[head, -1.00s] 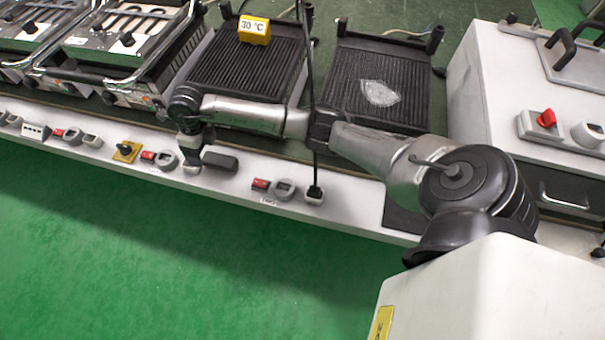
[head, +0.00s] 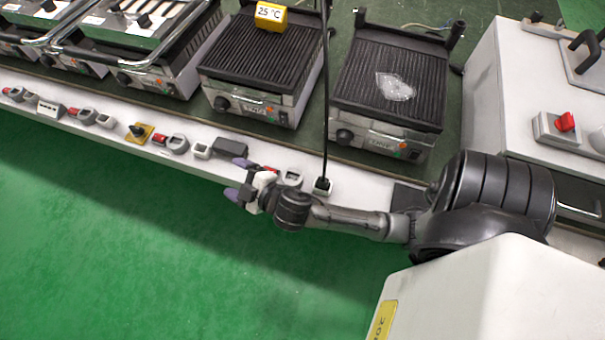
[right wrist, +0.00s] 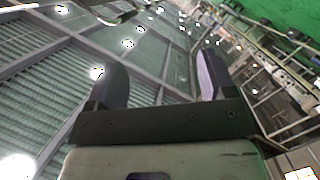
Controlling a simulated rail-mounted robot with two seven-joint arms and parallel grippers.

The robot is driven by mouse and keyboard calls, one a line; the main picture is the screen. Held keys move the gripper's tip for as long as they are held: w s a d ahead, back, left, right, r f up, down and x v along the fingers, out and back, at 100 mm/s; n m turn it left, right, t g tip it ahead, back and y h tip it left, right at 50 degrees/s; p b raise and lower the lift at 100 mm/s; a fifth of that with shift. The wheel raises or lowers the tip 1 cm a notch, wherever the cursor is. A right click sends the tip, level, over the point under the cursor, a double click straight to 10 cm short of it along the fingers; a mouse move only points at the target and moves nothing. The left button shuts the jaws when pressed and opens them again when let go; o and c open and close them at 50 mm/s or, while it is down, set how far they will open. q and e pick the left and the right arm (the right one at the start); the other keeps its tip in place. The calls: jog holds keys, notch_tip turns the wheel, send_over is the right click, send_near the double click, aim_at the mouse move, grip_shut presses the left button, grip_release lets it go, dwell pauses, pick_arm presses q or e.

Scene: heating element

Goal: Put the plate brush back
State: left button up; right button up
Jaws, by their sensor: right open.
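I cannot clearly make out a plate brush. A dark, flat block (head: 231,146) on the white front ledge may be it, but its bristles or handle cannot be told. My right gripper (head: 238,178) is open and empty at the front edge of the ledge, just below and right of that block. In the right wrist view the two fingers (right wrist: 161,80) stand wide apart with nothing between them, pointing toward the ceiling and far room. My left gripper is not in view.
Two ribbed grill plates (head: 262,60) stand behind the ledge. The right one (head: 345,95) carries a pale, shiny patch (head: 395,87). A yellow sign (head: 271,16) reads 25 °C. A black cable (head: 325,120) runs down to a ledge socket. A white box machine (head: 490,90) stands right.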

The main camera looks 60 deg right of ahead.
jog(key=s+f+m+g, duration=0.1)
jog(key=s+f+g, duration=0.2)
jog(key=s, duration=0.4)
jog(key=s+a+f+m+g+y, duration=0.1)
jog(key=s+f+m+g, duration=0.1)
jog(key=s+g, duration=0.3)
jog(key=s+a+f+m+g+y, duration=0.1)
jog(key=s+f+g, duration=0.3)
jog(key=s, duration=0.6)
jog(key=shift+f+m, duration=0.3)
jog(key=shift+f, duration=0.1)
notch_tip(320, 180, up, 52)
jog(key=p, duration=5.1)
jog(key=shift+f, duration=0.25)
